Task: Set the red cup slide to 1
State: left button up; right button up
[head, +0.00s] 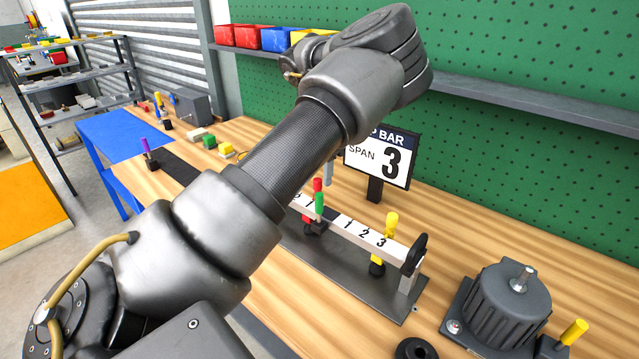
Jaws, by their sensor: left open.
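The red cup slide's red handle (317,184) stands upright at the bar, just behind a green handle (319,203); its lower part is hidden. The pale bar (356,233) carries the printed numbers 1, 2, 3 on its right half; its left half is mostly behind my arm. I cannot tell which number the red slide is at. A yellow handle (391,224) stands near the right-hand 3. My left gripper (328,173) is mostly hidden behind my own forearm; a grey finger shows close to the red handle, and contact is unclear. My right gripper is out of view.
A sign (381,158) reading SPAN 3 stands behind the bar. A dark ribbed motor-like unit (503,305) and a short yellow handle (574,332) are at the right. Red, blue and yellow bins (274,39) sit on the back shelf. The back right of the wooden bench is clear.

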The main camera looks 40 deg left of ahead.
pick_arm(q)
notch_tip(320, 180, up, 7)
jog(key=shift+d, duration=0.15)
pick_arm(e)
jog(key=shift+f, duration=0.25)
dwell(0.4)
